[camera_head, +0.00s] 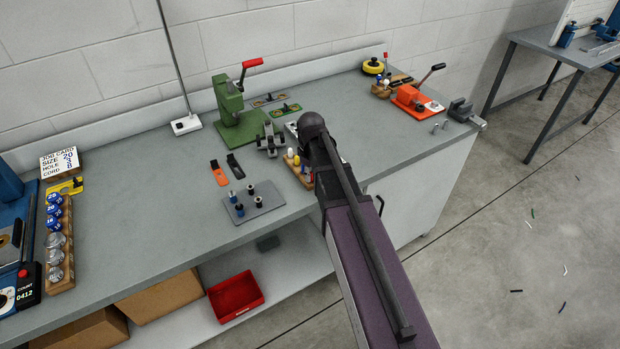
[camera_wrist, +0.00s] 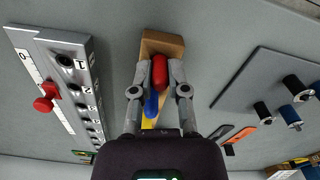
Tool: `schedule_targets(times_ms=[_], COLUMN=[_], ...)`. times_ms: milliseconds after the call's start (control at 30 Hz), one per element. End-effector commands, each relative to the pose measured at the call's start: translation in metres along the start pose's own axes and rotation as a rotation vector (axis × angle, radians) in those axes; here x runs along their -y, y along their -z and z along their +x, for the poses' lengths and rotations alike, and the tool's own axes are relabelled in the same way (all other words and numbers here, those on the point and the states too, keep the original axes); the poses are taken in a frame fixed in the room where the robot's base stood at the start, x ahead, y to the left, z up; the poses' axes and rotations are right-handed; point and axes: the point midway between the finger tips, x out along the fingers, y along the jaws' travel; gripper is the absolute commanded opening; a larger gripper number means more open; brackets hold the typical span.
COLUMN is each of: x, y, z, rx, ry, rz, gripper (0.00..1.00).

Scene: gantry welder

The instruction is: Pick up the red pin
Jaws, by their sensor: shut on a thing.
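The red pin (camera_wrist: 159,71) is between the two grey fingers of my gripper (camera_wrist: 160,82) in the wrist view. The fingers are shut on its sides. The pin overlaps a wooden block (camera_wrist: 161,42) in this view, and I cannot tell whether it is still seated in it or clear of it. A blue pin (camera_wrist: 151,105) stands close beside the left finger, and a yellow piece shows partly below it. In the head view, the wooden block (camera_head: 293,167) is partly hidden by my arm, and the grip cannot be made out there.
A grey plate with several posts (camera_head: 268,205) lies left of the block. A metal bar with numbered holes (camera_wrist: 80,85) is left in the wrist view, near a red knob (camera_wrist: 44,103). A green press (camera_head: 232,108) stands behind.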

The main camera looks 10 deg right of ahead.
Motion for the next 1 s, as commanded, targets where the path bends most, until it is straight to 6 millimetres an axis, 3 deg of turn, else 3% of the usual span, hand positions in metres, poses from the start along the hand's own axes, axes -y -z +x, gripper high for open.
schedule_targets(times_ms=[467,933,1000], x=[0.000,0.000,0.011], y=[0.000,0.000,-0.018], z=[-0.005,-0.041,-0.038], rx=[0.000,0.000,0.000], ry=[0.000,0.000,0.000], rz=[0.000,0.000,0.000], gripper=[0.00,0.00,0.00])
